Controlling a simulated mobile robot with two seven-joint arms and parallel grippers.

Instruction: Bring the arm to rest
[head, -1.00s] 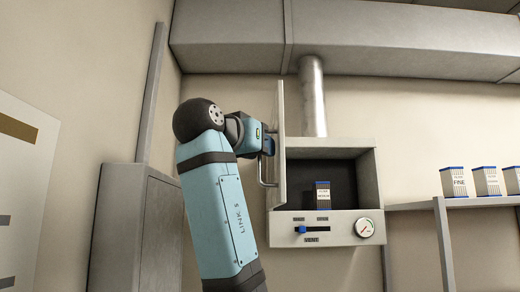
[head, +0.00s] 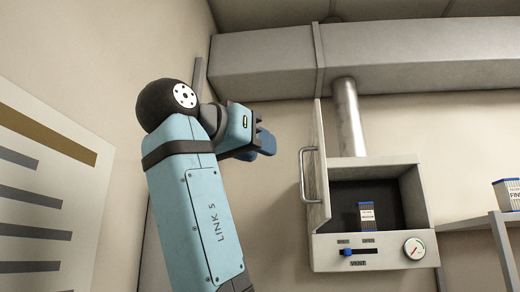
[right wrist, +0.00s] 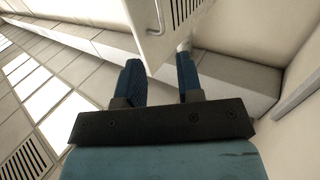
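My right arm (head: 200,215) rises from the bottom at the left of the head view. Its right gripper (head: 262,143) points right, apart from the handle (head: 307,174) of the cabinet door. In the right wrist view the two blue fingers of the right gripper (right wrist: 162,80) stand apart with nothing between them. The handle shows beyond them at the top. My left gripper is not in view.
The cabinet door (head: 318,160) stands open on the left of the wall cabinet (head: 327,250). A striped box (head: 367,216) stands inside. A duct (head: 260,67) runs overhead. A shelf (head: 470,223) with a box is at right. A wall chart (head: 45,190) is at left.

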